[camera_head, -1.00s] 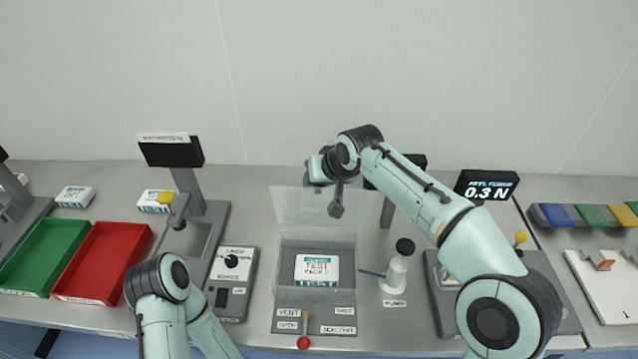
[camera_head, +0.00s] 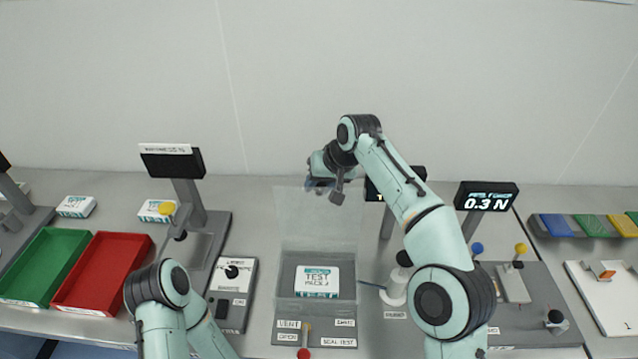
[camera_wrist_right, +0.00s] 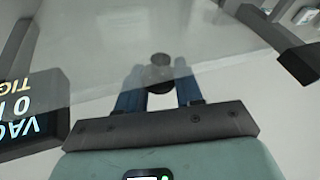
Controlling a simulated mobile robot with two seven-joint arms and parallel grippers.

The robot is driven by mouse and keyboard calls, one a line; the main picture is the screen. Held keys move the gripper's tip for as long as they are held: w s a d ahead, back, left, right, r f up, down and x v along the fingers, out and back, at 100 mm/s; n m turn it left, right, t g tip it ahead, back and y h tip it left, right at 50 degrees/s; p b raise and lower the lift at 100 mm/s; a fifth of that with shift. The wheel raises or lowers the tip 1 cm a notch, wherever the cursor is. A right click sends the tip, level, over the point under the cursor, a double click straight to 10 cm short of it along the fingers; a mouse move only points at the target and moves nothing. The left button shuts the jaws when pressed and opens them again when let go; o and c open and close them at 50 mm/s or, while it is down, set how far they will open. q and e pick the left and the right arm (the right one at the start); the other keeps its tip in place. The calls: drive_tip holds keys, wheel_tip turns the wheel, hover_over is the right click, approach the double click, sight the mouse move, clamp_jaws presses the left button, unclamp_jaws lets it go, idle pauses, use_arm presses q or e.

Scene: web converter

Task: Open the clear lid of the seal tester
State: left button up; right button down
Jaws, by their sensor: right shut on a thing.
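The seal tester (camera_head: 268,318) stands at the lower middle, with a white test pack (camera_head: 317,280) in its chamber. Its clear lid (camera_head: 312,228) is raised, standing up from the chamber's rear. My right gripper (camera_head: 318,186) is at the lid's upper edge. In the right wrist view its blue fingers (camera_wrist_right: 160,88) are shut on a dark round knob (camera_wrist_right: 158,68) on the lid, and the translucent panel spreads around them. My left arm shows at the lower left, but its gripper is not in view.
A vacuum display (camera_head: 400,184) stands right of the lid, partly behind my right arm. A white cylinder fixture (camera_head: 394,291) is right of the chamber. A control box (camera_head: 231,295) and red tray (camera_head: 103,272) lie left. Bare table lies behind the lid.

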drive_tip(key=shift+s+f, duration=0.1)
drive_tip(key=shift+f, duration=0.2)
drive_tip(key=c, duration=0.8)
unclamp_jaws()
drive_tip(key=shift+r, duration=0.15)
drive_tip(key=shift+r, duration=0.15)
drive_tip(key=shift+d+r, duration=0.15)
drive_tip(key=shift+r, duration=0.15)
drive_tip(key=v, duration=1.1)
drive_tip(key=shift+s+d+r, duration=0.1)
drive_tip(key=shift+s+r, duration=0.05)
drive_tip(key=shift+r, duration=0.1)
drive_tip(key=shift+s+d+r, duration=0.2)
drive_tip(key=shift+r, duration=0.2)
